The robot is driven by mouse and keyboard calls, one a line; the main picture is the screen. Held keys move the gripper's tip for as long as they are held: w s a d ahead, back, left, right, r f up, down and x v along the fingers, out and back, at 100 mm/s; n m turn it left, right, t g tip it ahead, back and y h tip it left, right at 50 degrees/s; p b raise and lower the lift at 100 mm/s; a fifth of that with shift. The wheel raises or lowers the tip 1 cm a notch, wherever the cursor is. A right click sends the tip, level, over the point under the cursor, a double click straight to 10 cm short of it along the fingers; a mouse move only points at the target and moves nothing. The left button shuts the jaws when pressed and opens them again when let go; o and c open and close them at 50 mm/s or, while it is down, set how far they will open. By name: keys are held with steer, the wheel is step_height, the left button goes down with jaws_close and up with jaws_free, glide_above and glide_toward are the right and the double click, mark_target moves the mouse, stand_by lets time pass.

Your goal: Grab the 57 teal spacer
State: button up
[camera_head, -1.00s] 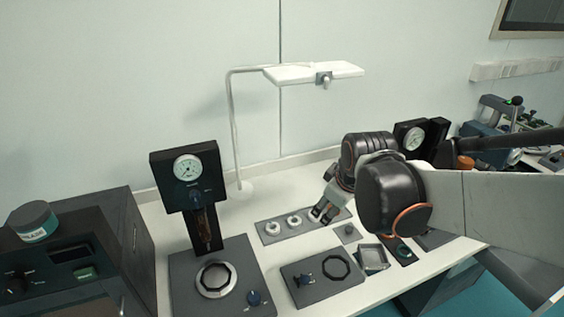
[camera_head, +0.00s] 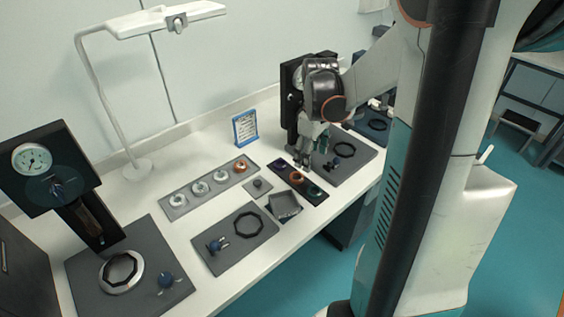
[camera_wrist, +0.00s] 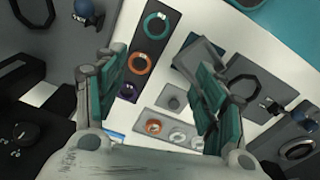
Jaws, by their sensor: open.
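A teal ring spacer (camera_wrist: 157,25) lies at one end of a dark narrow tray (camera_wrist: 146,74); no number on it is legible. In the head view this spacer (camera_head: 314,190) is at the tray's near right end. An orange ring (camera_wrist: 139,64) lies beside it in the middle, and a small purple piece (camera_wrist: 128,93) at the other end. My gripper (camera_head: 306,160) is open and empty, above and behind the dark tray. In the wrist view its teal-padded fingers (camera_wrist: 165,80) stand wide apart, with the teal spacer beyond them, not between the pads.
A long grey tray (camera_head: 183,200) holds silver rings and an orange one. A small open square bin (camera_head: 286,207) stands close to the dark tray. A black gauge stand (camera_head: 290,92) is just behind my gripper. A blue-framed sign (camera_head: 245,127) stands at the back.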

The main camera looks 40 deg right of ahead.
mark_target(314, 190)
steer(key=f+b, duration=0.2)
steer(key=f, duration=0.3)
steer(key=d+f+b, duration=0.1)
steer(key=f, duration=0.4)
steer(key=d+f+b, duration=0.1)
steer(key=f+b, duration=0.1)
steer(key=f, duration=0.3)
steer(key=shift+s+b, duration=0.35)
steer(key=shift+r, duration=0.1)
steer(key=shift+c, duration=0.3)
steer(key=c, duration=1)
